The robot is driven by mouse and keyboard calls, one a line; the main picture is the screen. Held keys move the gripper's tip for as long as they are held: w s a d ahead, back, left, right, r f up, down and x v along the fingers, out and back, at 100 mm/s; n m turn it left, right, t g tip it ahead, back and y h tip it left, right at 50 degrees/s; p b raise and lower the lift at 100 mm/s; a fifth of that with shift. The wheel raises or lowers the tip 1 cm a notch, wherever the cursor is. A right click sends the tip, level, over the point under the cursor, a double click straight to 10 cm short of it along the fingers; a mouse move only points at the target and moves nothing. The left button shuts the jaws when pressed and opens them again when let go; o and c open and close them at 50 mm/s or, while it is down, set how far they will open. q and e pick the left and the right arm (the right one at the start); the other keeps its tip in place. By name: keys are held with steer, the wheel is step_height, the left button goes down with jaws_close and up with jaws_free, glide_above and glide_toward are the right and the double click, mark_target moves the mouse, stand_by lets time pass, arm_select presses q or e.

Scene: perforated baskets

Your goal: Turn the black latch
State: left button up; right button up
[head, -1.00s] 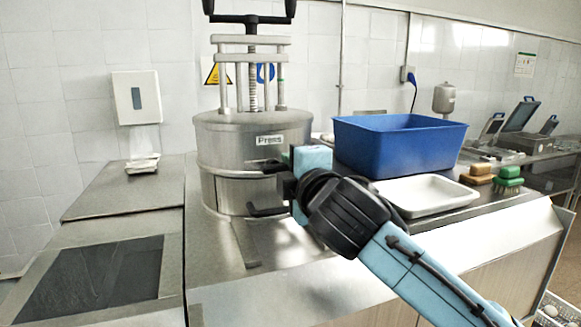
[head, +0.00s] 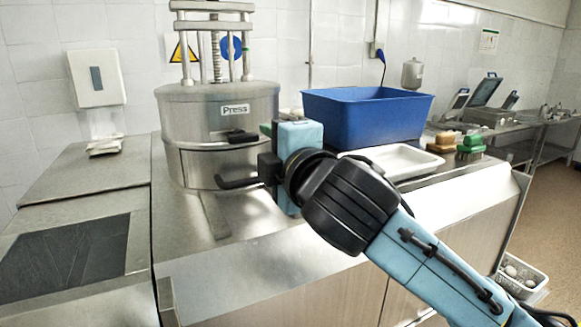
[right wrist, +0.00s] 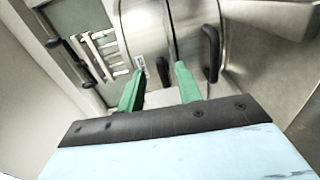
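The black latch (head: 242,136) is on the front of the round steel press (head: 190,122), just under its "Press" label. In the right wrist view the latch (right wrist: 163,73) shows beyond the fingers, in the gap between them. My right gripper (head: 267,152) is just right of the latch and slightly below it, near the press wall. In the right wrist view the green fingers (right wrist: 160,88) are apart with nothing held between them. Whether a finger touches the press cannot be told. My left gripper is not in view.
A curved black handle (head: 236,183) sticks out below the latch, close to my right gripper. A blue bin (head: 370,118) and a white tray (head: 405,160) stand right of the press. Brushes (head: 470,147) lie beyond. The counter left of the press is mostly clear.

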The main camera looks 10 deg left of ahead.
steer(key=b+v, duration=0.1)
steer(key=v, duration=0.6)
